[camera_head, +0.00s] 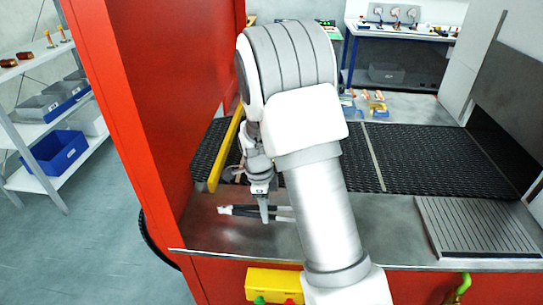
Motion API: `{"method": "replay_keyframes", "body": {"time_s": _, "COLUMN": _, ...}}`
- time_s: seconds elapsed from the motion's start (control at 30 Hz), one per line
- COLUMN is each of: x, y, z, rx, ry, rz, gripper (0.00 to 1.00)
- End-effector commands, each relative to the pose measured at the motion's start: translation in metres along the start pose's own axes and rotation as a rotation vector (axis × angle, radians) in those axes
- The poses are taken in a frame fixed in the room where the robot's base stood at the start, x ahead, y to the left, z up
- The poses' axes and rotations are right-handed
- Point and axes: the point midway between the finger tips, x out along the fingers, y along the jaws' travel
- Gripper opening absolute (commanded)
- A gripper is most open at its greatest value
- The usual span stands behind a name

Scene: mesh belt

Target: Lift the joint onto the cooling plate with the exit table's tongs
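My gripper (264,208) points down over the steel exit table (390,235), left of the picture's middle. It is seen edge-on, so its opening is unclear. A thin black and white tool, probably the tongs (238,211), lies at the gripper's fingertips and shows on both sides of them. I cannot tell whether the fingers touch it. The grooved grey plate, likely the cooling plate (478,228), lies on the table at the right. I cannot pick out the joint for certain; my arm hides part of the black mesh belt (420,155).
A red housing (150,110) stands close on the left, with a yellow bar (226,150) beside the belt. Small copper-coloured parts (376,108) lie behind the belt. A yellow button box (272,284) hangs at the front. Bare table lies left of the grooved plate.

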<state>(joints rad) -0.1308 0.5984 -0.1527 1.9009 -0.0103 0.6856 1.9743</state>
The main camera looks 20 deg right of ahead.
Motion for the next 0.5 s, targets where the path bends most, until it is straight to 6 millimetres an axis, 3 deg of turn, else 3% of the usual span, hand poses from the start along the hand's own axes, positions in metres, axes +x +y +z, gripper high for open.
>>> {"method": "replay_keyframes", "body": {"time_s": 0.03, "x": -0.014, "y": 0.0, "z": -0.001, "rx": -0.001, "ry": -0.001, "rz": -0.002, "gripper": 0.44}}
{"method": "replay_keyframes", "body": {"time_s": 0.5, "x": -0.082, "y": 0.0, "z": -0.007, "rx": -0.001, "ry": -0.001, "rz": -0.002, "gripper": 0.44}}
